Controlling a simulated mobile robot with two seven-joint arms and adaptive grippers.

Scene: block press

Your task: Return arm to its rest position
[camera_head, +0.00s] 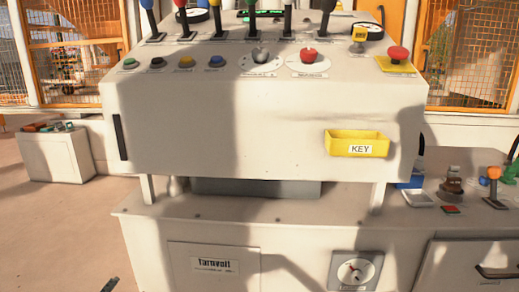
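A small dark tip (110,285) shows at the bottom edge, left of centre, in front of the press's lower cabinet. It may be the end of my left gripper, but too little shows to tell whether it is open or shut. My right gripper is not in view. The block press (250,120) fills the middle, with a sloped control panel on top. A yellow bin marked KEY (357,144) is fixed to its front on the right.
The panel carries a red knob (309,55), a red mushroom button (398,53) and several levers. A side counter with a lever (494,186) stands at right, a white box (55,155) at left.

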